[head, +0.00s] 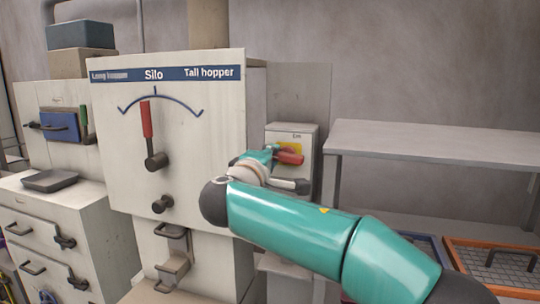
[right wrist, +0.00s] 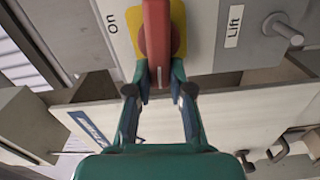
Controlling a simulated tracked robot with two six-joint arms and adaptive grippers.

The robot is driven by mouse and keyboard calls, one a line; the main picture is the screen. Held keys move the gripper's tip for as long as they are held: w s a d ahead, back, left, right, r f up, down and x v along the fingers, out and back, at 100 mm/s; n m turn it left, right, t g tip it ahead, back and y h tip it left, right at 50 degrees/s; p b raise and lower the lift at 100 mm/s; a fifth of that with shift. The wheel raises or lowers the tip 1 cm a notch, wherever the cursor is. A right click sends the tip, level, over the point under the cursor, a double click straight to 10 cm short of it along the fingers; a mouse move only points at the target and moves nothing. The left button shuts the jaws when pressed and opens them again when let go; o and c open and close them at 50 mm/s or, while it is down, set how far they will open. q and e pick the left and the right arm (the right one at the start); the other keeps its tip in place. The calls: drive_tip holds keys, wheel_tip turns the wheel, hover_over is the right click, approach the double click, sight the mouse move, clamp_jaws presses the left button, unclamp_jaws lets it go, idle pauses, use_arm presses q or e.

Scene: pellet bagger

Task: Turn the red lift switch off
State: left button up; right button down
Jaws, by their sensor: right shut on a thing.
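The red lift switch handle (head: 290,157) sits on a yellow plate (right wrist: 177,30) on a pale switch box (head: 307,137) right of the silo panel. In the head view the handle points roughly sideways to the right. In the right wrist view the handle (right wrist: 157,40) lies between the "On" label (right wrist: 112,22) and the "Lift" label (right wrist: 235,25). My right gripper (right wrist: 159,78) is shut on the handle, with a finger on each side. In the head view my right gripper (head: 274,153) partly covers the handle and box. My left gripper is not in view.
The silo panel (head: 200,120) with its own red-handled lever (head: 147,120) stands left of the switch box. A grey shelf (head: 430,140) stands to the right, with an orange crate (head: 490,245) below it. A drawer cabinet (head: 50,225) stands at the far left.

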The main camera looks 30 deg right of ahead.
drive_tip(key=shift+d+f+n, duration=0.1)
drive_tip(key=shift+f+n, duration=0.35)
drive_tip(key=shift+n, duration=0.15)
drive_tip(key=c, duration=1.1)
unclamp_jaws()
drive_tip(key=shift+c, duration=0.2)
drive_tip(key=shift+o, duration=0.5)
drive_tip(key=shift+d+r, duration=0.1)
drive_tip(key=shift+d, duration=0.05)
drive_tip(key=v, duration=1.2)
